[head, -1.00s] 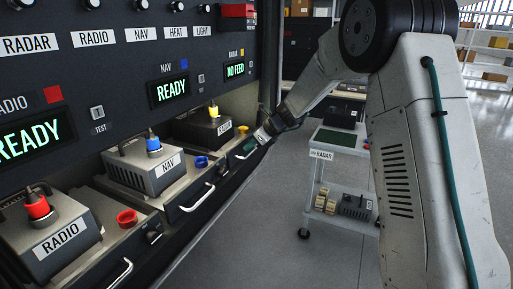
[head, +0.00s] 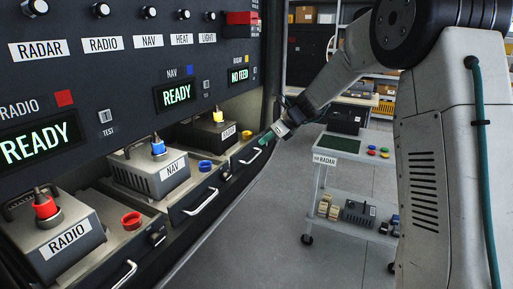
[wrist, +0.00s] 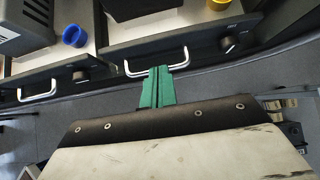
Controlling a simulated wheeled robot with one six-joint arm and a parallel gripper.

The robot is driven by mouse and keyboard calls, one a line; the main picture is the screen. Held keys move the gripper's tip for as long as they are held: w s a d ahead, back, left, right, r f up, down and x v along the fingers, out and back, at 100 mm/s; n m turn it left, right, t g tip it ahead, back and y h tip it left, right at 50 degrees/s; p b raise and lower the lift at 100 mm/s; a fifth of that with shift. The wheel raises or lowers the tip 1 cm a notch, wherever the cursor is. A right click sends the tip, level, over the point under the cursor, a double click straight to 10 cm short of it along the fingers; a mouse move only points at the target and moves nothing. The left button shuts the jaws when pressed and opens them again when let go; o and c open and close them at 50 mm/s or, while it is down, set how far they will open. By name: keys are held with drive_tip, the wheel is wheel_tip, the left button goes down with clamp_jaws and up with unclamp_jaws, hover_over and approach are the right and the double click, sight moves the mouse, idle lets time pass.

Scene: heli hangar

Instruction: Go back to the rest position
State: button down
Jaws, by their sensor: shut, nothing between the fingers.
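My gripper (head: 268,137) is in the head view, in front of the right-hand tray of the equipment rack. In the wrist view its green fingers (wrist: 160,70) are together and empty. They overlap the silver handle (wrist: 156,66) of that tray in the picture. I cannot tell whether they touch it. The radar unit (head: 211,132), with a yellow plug on top, sits on this tray. The upper arm stands at the right of the head view.
The nav unit (head: 150,168) and radio unit (head: 63,230) sit on trays to the left, with handles sticking out. The displays read READY, READY and NO FEED. A wheeled cart (head: 322,171) labelled RADAR stands right of the rack. Grey floor lies between them.

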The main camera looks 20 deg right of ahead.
drive_tip(key=s+r+n+g+h, duration=0.2)
drive_tip(key=s+n, duration=1.1)
drive_tip(key=s, duration=1.1)
drive_tip(key=s+r+n+g+h, duration=0.2)
drive_tip(key=s+n+h, duration=0.2)
drive_tip(key=s+n, duration=0.9)
drive_tip(key=s, duration=1.2)
drive_tip(key=shift+r+n+g, duration=0.15)
drive_tip(key=shift+n+g, duration=0.15)
drive_tip(key=shift+g, duration=0.1)
